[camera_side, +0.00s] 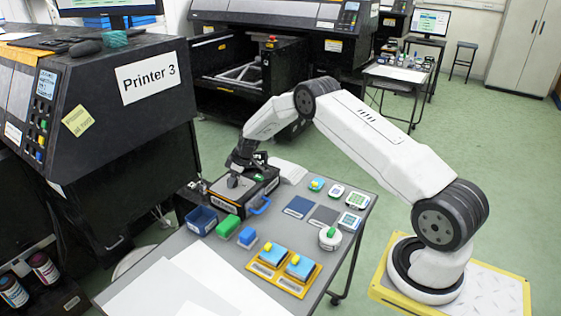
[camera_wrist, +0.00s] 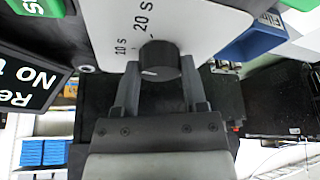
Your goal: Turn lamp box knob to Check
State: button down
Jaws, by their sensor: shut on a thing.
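The lamp box (camera_side: 266,188) is a dark box with a grey top panel at the back left of the table in the side view. In the wrist view its pale panel (camera_wrist: 200,22) carries the printed marks "10 s" and "20 s". The dark round knob (camera_wrist: 158,60) stands on this panel beside those marks. My gripper (camera_wrist: 160,72) has one finger on each side of the knob and is shut on it. In the side view my gripper (camera_side: 239,170) reaches down onto the box top. The knob's pointer setting is not clear, and no "Check" mark is readable.
A blue bin (camera_side: 202,220), a green block (camera_side: 228,226) and a blue block (camera_side: 247,238) stand in front of the box. A yellow tray (camera_side: 284,283) and a round white dish (camera_side: 330,240) lie further right. White sheets (camera_side: 195,285) cover the table's front left.

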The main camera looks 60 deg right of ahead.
jog(key=n, duration=0.2)
jog(key=n+g+y, duration=0.1)
jog(key=n, duration=0.2)
jog(key=shift+w+d+y, duration=0.1)
jog(key=shift+w+y, duration=0.05)
jog(key=shift+y, duration=0.15)
jog(key=n+g, duration=0.1)
jog(key=n, duration=0.1)
jog(key=n+y, duration=0.1)
jog(key=n, duration=0.2)
jog(key=shift+g, duration=0.4)
jog(key=shift+n+g, duration=0.3)
jog(key=shift+n, duration=0.4)
jog(key=shift+c, duration=0.7)
grip_release()
jog(key=shift+d+r, duration=0.1)
jog(key=v, duration=0.7)
jog(key=shift+r, duration=0.3)
jog(key=shift+d, duration=0.1)
